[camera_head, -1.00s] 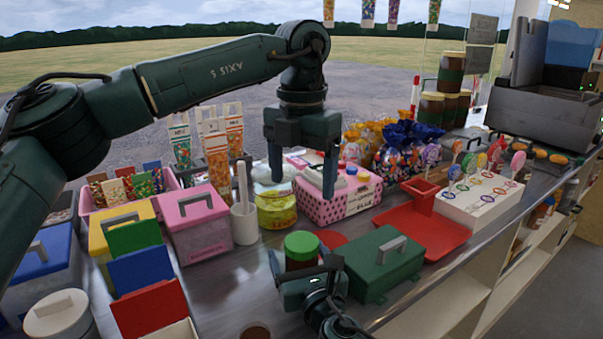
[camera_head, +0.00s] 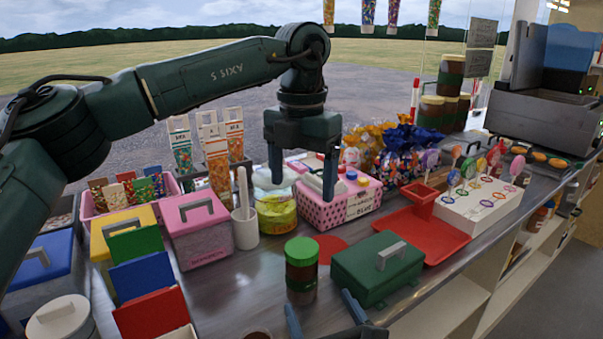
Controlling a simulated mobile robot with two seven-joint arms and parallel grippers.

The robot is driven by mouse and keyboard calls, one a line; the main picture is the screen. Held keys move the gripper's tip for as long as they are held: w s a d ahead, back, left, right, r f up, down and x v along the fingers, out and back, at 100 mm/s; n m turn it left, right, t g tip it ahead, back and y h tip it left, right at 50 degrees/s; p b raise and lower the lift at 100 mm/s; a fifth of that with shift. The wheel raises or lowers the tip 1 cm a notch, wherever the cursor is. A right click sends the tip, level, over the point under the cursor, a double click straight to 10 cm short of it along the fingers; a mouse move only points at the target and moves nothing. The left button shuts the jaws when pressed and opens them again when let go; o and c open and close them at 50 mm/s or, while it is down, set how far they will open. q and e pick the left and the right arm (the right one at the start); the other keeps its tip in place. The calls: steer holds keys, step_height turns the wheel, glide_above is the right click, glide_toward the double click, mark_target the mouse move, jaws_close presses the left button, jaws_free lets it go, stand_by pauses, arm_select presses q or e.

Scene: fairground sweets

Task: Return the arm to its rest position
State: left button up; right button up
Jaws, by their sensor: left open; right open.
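My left arm reaches in from the left across the upper middle of the head view. Its gripper (camera_head: 302,172) points down with its two fingers apart, above a pink dotted box (camera_head: 338,207) and a yellow-green tin (camera_head: 277,217). I see nothing between its fingers. My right gripper (camera_head: 322,314) is at the bottom edge, mostly cut off, with its two blue-grey fingers spread and nothing visible between them. A jar with a green lid (camera_head: 301,262) stands just beyond its fingers. A green box with a grey handle (camera_head: 378,266) sits to the right of the jar.
A red tray (camera_head: 437,240) and a white lollipop stand (camera_head: 478,200) are on the right. Pink (camera_head: 196,230) and yellow (camera_head: 121,228) lidded boxes and a white cup with a pestle (camera_head: 244,228) crowd the left. Bare counter shows around the jar.

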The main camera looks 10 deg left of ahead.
steer(key=shift+s+d, duration=0.2)
steer(key=shift+s, duration=0.2)
